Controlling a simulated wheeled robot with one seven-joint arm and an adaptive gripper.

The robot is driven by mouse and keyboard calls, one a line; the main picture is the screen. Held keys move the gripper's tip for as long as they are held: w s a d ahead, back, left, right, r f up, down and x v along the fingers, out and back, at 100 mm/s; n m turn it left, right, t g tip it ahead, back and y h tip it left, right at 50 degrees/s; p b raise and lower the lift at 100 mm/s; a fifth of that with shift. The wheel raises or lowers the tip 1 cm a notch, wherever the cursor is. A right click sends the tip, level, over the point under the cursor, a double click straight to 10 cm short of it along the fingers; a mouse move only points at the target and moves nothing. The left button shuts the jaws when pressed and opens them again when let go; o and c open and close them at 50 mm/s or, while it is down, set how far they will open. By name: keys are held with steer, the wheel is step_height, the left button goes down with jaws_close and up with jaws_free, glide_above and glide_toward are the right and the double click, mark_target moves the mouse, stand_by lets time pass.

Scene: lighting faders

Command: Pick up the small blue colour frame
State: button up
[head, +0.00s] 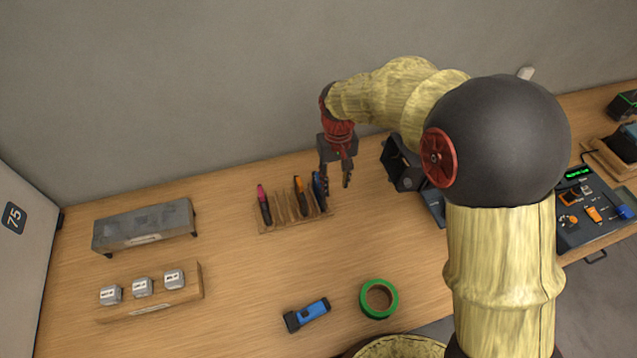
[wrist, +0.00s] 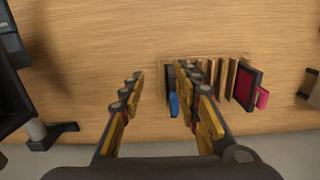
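The small blue colour frame (head: 317,186) stands upright at the right end of a slotted wooden rack (head: 268,229). In the wrist view only a blue tab (wrist: 174,105) and a dark edge of it show beside one finger; the rest is hidden. My gripper (head: 336,184) is open and empty, pointing down near the rack's right end. In the head view its left finger overlaps the blue frame. In the wrist view the fingers (wrist: 160,72) are spread, with the blue tab close to the right one. I cannot tell whether they touch.
An orange-tabbed frame (head: 299,185) and a pink-tabbed frame (head: 264,205) stand in the same rack, with empty slots between them. A black lamp (head: 402,165) stands close to the right. A blue torch (head: 307,314) and green tape (head: 364,300) lie in front. A grey wall is behind.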

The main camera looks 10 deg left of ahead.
glide_above(318, 177)
steer(key=shift+s+d+f+p, duration=0.15)
steer(key=shift+d+f+p, duration=0.05)
steer(key=shift+f, duration=0.25)
steer(key=shift+s+d+f+p, duration=0.15)
steer(key=shift+d+f+p, duration=0.05)
steer(key=shift+f, duration=0.2)
steer(key=shift+w+a, duration=0.2)
steer(key=shift+w, duration=0.1)
steer(key=shift+w+a+f, duration=0.1)
steer(key=shift+w+f, duration=0.05)
steer(key=shift+f, duration=1.1)
steer(key=shift+f+b, duration=0.35)
steer(key=shift+f, duration=2.05)
steer(key=shift+c, duration=1)
jaws_close()
